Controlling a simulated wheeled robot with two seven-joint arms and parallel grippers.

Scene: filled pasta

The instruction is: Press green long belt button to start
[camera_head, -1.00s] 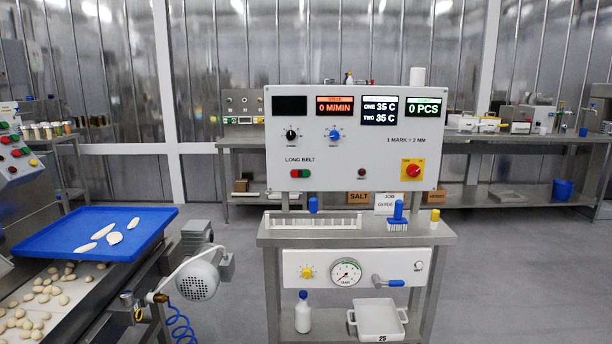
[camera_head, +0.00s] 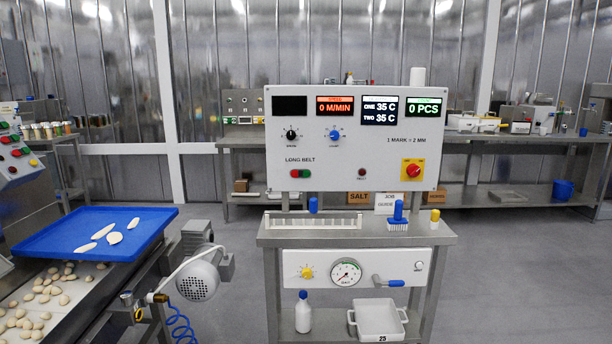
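A white control panel (camera_head: 340,165) stands upright at the centre, above a steel stand. The speed display (camera_head: 334,105) above reads 0 M/MIN, and the counter display (camera_head: 423,107) reads 0 PCS. Neither of my grippers shows in the head view.
The stand's steel top (camera_head: 270,235) holds a white slotted rack (camera_head: 312,223) and a blue brush (camera_head: 398,217). At left, a blue tray (camera_head: 60,240) with white pieces lies over a belt with dough pieces. A motor (camera_head: 198,281) juts out beside it. Grey floor is open at right.

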